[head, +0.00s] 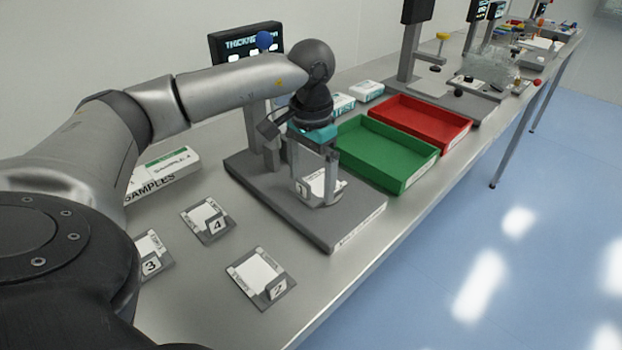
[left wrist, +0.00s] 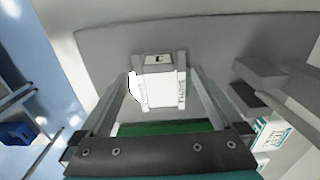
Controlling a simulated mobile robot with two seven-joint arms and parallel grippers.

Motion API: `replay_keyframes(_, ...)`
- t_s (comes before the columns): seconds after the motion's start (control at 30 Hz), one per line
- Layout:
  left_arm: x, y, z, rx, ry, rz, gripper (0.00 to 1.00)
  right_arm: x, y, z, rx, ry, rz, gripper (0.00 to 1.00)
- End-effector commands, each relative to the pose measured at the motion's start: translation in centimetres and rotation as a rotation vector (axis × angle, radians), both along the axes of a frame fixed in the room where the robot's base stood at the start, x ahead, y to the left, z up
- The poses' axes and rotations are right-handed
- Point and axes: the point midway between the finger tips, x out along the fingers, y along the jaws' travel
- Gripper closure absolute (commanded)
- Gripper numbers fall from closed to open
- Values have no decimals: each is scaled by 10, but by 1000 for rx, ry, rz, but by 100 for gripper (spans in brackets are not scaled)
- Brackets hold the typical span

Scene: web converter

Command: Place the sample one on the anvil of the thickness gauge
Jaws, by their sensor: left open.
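The thickness gauge has a grey base (head: 342,222) and a dark display (head: 245,42) on a column. Sample one (head: 316,185), a white sheet in a grey holder with an upright number tag, sits over the gauge base, apparently resting on its anvil area. My left gripper (head: 317,199) points down at it, fingers open on either side. In the left wrist view the sample (left wrist: 160,88) lies between the two fingers, with the grey base (left wrist: 105,40) around it. The anvil itself is hidden, and I cannot tell whether a finger touches the holder. My right gripper is not in view.
Samples 2 (head: 262,275), 3 (head: 152,258) and 4 (head: 207,220) lie on the bench left and in front of the gauge. A SAMPLES box (head: 165,175) stands behind them. Green (head: 385,155) and red (head: 425,120) trays stand to the right. The bench edge drops to blue floor.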

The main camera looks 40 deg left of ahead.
Motion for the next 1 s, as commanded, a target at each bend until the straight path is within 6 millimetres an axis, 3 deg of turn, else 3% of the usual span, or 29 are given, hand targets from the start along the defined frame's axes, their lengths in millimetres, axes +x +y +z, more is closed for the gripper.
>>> replay_keyframes(0.3, 1, -1, 71, -3, -6, -1, 0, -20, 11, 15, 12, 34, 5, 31)
replay_keyframes(0.5, 1, -1, 103, -1, -4, -1, 0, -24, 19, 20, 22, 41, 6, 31)
replay_keyframes(0.7, 0, -1, 113, -1, -2, -1, 0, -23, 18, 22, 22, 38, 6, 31)
replay_keyframes(1.0, 0, -1, 114, -1, -1, -1, 0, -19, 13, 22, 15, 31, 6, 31)
